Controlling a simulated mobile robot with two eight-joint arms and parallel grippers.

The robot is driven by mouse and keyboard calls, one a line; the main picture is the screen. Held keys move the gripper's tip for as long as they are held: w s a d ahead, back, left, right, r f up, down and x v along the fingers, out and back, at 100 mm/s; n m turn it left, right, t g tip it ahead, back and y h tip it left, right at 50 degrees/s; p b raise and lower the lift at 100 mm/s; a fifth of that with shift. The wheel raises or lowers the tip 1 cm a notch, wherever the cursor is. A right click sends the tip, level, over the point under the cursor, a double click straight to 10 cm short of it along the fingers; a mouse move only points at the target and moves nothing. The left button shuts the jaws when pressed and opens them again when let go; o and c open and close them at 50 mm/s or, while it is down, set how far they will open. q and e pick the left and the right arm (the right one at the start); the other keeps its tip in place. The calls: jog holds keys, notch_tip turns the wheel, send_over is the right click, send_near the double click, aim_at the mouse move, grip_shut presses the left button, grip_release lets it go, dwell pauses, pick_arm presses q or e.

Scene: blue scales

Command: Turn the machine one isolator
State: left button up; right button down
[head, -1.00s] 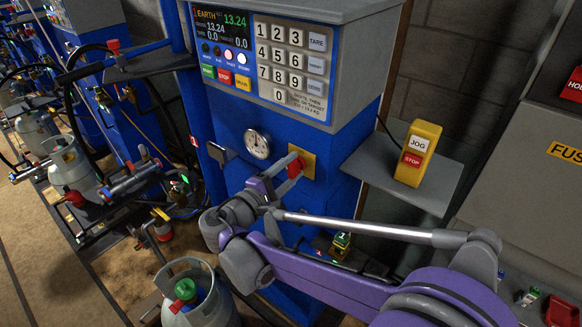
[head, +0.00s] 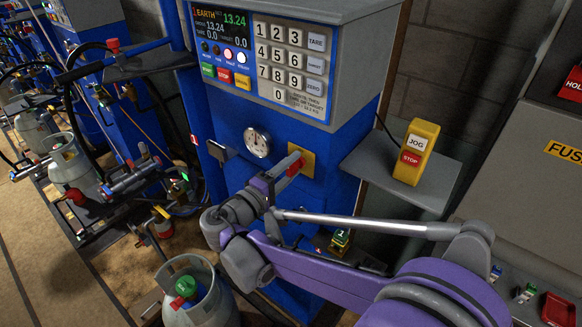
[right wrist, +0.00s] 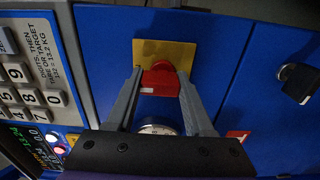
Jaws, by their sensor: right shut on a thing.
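The isolator is a red knob (head: 296,168) on a square yellow plate (head: 308,161), set in the front of the blue machine (head: 340,150). My right gripper (head: 289,166) reaches it from the front left and is shut on it. In the right wrist view the red knob (right wrist: 160,82) sits between the two grey fingers (right wrist: 160,90), with the yellow plate (right wrist: 160,52) behind it. The fingers hide part of the knob in the head view. My left gripper is not in view.
A round dial (head: 257,142) sits left of the plate, below the keypad panel (head: 290,62). A grey shelf (head: 440,185) with a yellow jog/stop box (head: 416,152) juts out at right. A gas cylinder (head: 205,305) stands below my right arm.

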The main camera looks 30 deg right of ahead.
jog(key=shift+c, duration=1.4)
grip_release()
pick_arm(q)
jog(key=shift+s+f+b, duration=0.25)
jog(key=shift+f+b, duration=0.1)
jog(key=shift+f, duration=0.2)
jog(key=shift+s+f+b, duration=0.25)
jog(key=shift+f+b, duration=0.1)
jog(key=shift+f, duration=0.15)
pick_arm(e)
jog(key=v, duration=1.1)
jog(key=shift+d, duration=0.1)
